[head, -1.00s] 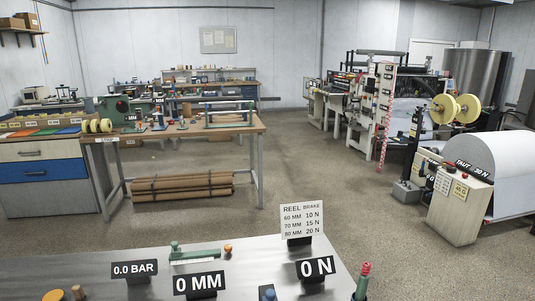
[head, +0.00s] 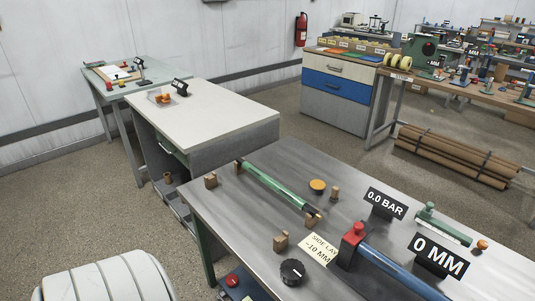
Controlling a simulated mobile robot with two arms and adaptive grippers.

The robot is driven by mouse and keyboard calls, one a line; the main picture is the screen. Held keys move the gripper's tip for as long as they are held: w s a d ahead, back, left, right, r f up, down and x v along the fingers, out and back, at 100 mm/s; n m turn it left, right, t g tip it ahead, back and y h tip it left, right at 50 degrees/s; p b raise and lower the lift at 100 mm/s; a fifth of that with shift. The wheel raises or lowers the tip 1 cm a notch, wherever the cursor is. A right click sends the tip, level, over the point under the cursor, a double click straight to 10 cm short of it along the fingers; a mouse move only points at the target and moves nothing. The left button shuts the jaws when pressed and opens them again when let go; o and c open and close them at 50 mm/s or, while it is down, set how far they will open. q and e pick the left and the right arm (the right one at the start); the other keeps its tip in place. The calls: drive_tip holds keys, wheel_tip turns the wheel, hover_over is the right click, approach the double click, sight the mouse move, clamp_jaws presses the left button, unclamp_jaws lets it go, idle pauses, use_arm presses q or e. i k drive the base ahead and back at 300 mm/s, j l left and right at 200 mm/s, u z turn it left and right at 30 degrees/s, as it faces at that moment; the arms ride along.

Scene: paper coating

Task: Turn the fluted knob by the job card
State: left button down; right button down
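A black round knob (head: 292,272) with a white mark on top sits near the front edge of the grey metal table (head: 232,202). A cream card (head: 320,248) reading "SIDE LAY -10 MM" lies just behind and to the right of it. A "0 MM" display (head: 439,255) and a "0.0 BAR" display (head: 386,203) stand farther right. The blue bar with a red end (head: 385,268) lies between the card and the "0 MM" display. Neither gripper is in view.
A green roller (head: 275,187), wooden blocks (head: 281,241) and an orange disc (head: 317,185) are on the table. A white-topped cabinet (head: 225,115) stands behind. A pale ribbed round object (head: 105,280) is at bottom left. Floor between is clear.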

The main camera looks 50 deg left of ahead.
sight(292, 272)
drive_tip(key=u, duration=1.25)
